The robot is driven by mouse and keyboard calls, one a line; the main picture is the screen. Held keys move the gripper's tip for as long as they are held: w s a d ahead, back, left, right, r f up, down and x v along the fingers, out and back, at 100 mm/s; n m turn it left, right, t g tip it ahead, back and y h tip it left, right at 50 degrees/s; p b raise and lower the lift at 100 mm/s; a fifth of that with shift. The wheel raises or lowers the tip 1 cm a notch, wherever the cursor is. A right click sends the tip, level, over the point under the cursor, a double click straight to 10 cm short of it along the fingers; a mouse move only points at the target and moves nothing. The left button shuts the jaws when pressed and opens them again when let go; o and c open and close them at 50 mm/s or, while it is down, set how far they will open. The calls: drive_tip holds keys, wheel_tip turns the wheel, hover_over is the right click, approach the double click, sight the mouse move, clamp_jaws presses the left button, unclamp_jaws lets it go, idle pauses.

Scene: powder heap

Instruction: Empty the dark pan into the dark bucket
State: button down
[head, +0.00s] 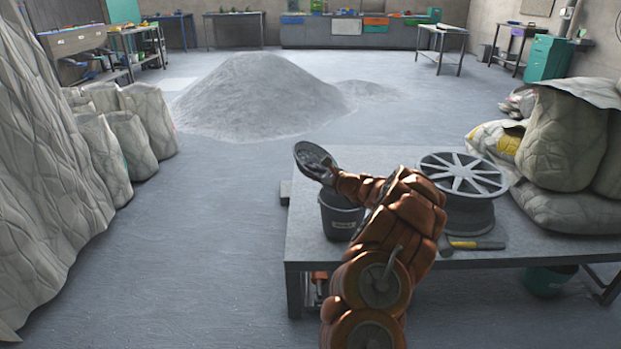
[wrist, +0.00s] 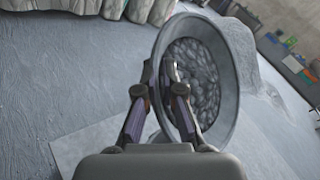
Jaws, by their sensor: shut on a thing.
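The dark pan (head: 314,159) is up in the air at the left end of the table, above and a little left of the dark bucket (head: 341,219). My gripper (wrist: 171,90) is shut on the pan's near side. In the wrist view the pan's rim (wrist: 231,60) faces me tilted, and grey lumps (wrist: 194,75) lie inside it. The bucket stands upright on the table, partly hidden behind my arm; its inside is not clearly seen. I cannot tell from these views whether the pan's edge is over the bucket's mouth.
The table (head: 310,235) also holds a spoked wheel-like spool (head: 463,180), a hammer (head: 474,244) and stacked sacks (head: 565,140) at the right. A grey powder heap (head: 262,95) lies on the floor behind. Sacks (head: 130,142) stand at the left; the floor between is clear.

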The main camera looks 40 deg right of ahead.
drive_tip(key=shift+s+d+r+m+t+b, duration=0.3)
drive_tip(key=shift+s+m+t+b, duration=0.15)
drive_tip(key=shift+t+b, duration=0.6)
drive_tip(key=shift+s+d+r+m+t+y+b, duration=0.15)
drive_tip(key=shift+s+d+m+t+y+b, duration=0.25)
drive_tip(key=shift+b, duration=0.3)
drive_tip(key=shift+s+d+f+m+t+h+b, duration=0.15)
drive_tip(key=shift+s+d+m+t+h+b, duration=0.4)
drive_tip(key=shift+m+t+b, duration=0.75)
drive_tip(key=shift+s+d+f+m+t+h+b, duration=0.25)
drive_tip(key=shift+s+m+t+h+b, duration=0.5)
drive_tip(key=shift+b, duration=0.95)
drive_tip(key=shift+s+d+f+m+t+h+b, duration=0.1)
drive_tip(key=shift+s+d+m+t+h+b, duration=0.4)
drive_tip(key=shift+m+t+b, duration=0.65)
drive_tip(key=shift+s+d+f+m+t+h+b, duration=0.15)
drive_tip(key=shift+s+d+m+t+h+b, duration=0.2)
drive_tip(key=shift+m+h+b, duration=0.7)
drive_tip(key=shift+s+d+f+m+t+h+b, duration=0.15)
drive_tip(key=shift+s+m+t+h+b, duration=0.3)
drive_tip(key=shift+b, duration=1.1)
